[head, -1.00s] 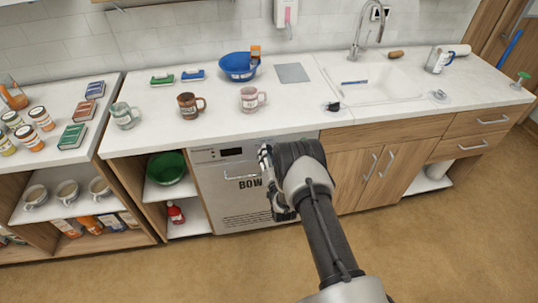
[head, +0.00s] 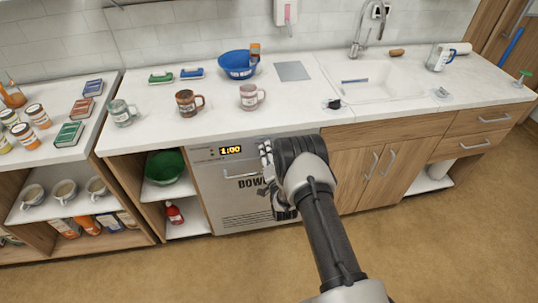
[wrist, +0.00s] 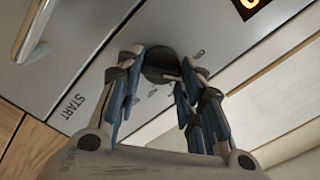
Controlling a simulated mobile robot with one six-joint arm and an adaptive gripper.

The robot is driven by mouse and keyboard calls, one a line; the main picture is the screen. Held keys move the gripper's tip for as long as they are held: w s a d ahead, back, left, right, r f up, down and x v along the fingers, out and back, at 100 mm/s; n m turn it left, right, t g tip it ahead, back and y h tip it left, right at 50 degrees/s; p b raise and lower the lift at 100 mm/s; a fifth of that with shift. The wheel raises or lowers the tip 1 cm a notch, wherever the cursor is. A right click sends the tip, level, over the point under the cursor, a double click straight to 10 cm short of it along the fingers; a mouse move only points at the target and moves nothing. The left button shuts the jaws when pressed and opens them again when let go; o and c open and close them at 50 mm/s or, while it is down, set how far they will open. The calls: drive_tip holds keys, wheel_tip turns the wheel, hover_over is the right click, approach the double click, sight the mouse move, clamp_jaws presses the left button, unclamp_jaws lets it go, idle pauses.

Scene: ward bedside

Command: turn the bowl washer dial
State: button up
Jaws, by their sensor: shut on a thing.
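The bowl washer (head: 235,200) is a steel-fronted machine under the counter. Its display (head: 230,150) is lit and reads 1:00; a corner of the lit display also shows in the wrist view (wrist: 250,5). The dial (wrist: 160,62) is a dark round knob on the washer's panel, with small printed marks around it. My gripper (wrist: 157,68) is shut on the dial, with a finger on each side of it. In the head view my gripper (head: 268,160) is at the panel's right part, and my arm hides the dial there.
The washer's door handle (wrist: 32,28) is close by at the upper left of the wrist view. A START label (wrist: 73,106) is on the panel. Mugs (head: 252,97) and a blue bowl (head: 238,66) stand on the counter (head: 150,125) above.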

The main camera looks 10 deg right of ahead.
drive_tip(key=shift+m+b, duration=0.4)
drive_tip(key=shift+m, duration=0.7)
drive_tip(key=o, duration=1.1)
drive_tip(key=shift+c, duration=0.2)
drive_tip(key=s, duration=1.2)
